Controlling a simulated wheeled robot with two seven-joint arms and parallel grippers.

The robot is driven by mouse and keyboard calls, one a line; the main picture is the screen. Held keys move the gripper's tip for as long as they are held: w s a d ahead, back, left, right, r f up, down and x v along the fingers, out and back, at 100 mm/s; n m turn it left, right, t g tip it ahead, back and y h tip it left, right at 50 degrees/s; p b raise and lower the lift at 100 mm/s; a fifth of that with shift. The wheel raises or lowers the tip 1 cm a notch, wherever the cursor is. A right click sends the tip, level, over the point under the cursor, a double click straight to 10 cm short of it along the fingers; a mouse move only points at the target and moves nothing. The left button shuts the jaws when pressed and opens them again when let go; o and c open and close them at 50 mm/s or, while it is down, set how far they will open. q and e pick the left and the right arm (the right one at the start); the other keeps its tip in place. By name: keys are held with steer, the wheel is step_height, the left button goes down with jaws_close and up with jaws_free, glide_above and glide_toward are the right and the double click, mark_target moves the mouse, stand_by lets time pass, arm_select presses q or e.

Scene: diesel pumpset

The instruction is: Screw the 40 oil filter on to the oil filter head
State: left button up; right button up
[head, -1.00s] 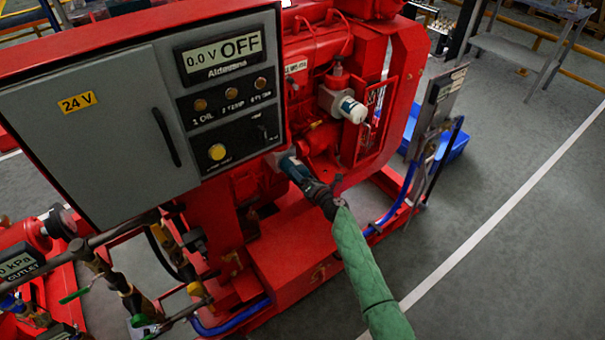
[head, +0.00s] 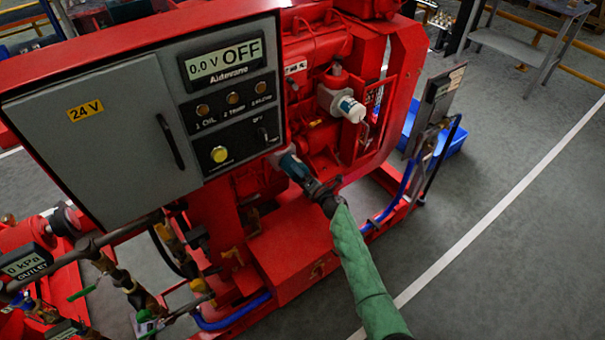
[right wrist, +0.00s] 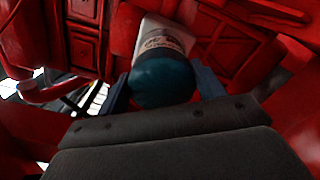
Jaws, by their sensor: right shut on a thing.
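My right gripper (head: 308,183) is shut on a filter (head: 291,164) with a dark teal end, beside the lower right corner of the grey control panel. In the right wrist view the filter (right wrist: 163,82) sits between the two blue fingers (right wrist: 163,92), teal end toward me. Its white, labelled part (right wrist: 166,40) points away toward the red engine; the label is too blurred to read. The oil filter head cannot be made out, and whether the filter's far end touches anything is hidden. My left gripper is not in view.
Another white filter (head: 350,108) is mounted on the engine (head: 318,55), above and right of my gripper. The control panel (head: 100,135) stands close on the left. A red base step (head: 295,245) lies below. Open grey floor (head: 520,240) is on the right.

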steer(key=shift+w+a+r+m+p, duration=0.1)
steer(key=shift+a+r+m+p, duration=0.1)
steer(key=shift+r+m+p, duration=0.3)
steer(key=shift+f, duration=0.2)
steer(key=o, duration=1.4)
steer(key=shift+o, duration=1.1)
steer(key=shift+d+f, duration=0.1)
steer(key=shift+f, duration=0.1)
steer(key=p+v, duration=0.3)
steer(key=v, duration=0.4)
steer(key=shift+d, duration=0.1)
